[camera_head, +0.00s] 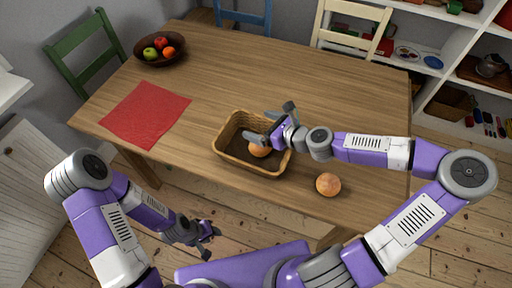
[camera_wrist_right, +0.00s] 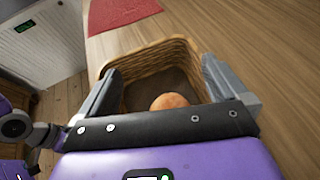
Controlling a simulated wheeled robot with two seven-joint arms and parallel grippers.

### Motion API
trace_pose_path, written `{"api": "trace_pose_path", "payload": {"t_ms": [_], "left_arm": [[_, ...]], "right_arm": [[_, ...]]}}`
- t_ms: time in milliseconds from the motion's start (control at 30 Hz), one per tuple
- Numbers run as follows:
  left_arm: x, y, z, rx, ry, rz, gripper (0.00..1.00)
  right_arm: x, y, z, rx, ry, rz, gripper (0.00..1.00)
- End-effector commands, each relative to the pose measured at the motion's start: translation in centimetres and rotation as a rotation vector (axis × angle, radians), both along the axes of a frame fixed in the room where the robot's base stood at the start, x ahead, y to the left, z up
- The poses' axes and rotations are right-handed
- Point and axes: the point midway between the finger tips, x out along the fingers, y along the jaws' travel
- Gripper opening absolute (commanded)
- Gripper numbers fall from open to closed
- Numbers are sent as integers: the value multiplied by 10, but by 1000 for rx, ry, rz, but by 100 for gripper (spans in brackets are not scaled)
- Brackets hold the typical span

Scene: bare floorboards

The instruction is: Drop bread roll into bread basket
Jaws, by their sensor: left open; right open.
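A woven bread basket (camera_head: 229,161) stands near the table's front edge. One round brown bread roll (camera_head: 260,150) is in the basket, partly hidden by my right gripper. A second bread roll (camera_head: 328,184) lies on the table to the right of the basket. My right gripper (camera_head: 262,126) is open and empty above the basket's right part. In the right wrist view the basket (camera_wrist_right: 148,59) lies beyond the open fingers, and the roll in it (camera_wrist_right: 170,101) shows between them, its lower part hidden. My left gripper (camera_head: 209,242) is open and empty, low in front of the table.
A red cloth (camera_head: 146,114) lies on the table's left part. A dark fruit bowl (camera_head: 160,50) stands at the far left corner. The table (camera_head: 290,75) is clear behind the basket. Green (camera_head: 85,45), blue and cream (camera_head: 355,25) chairs stand around it, with white shelves at right.

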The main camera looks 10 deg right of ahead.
Motion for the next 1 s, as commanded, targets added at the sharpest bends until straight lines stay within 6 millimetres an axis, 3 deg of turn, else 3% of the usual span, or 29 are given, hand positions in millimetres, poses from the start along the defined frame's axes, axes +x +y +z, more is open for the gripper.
{"api": "trace_pose_path", "payload": {"t_ms": [600,1000], "left_arm": [[0,0,39,0,0,0,43],[0,0,40,0,0,0,43]], "right_arm": [[-49,-39,28,0,0,-1,100],[-54,-41,28,0,0,1,100]]}}
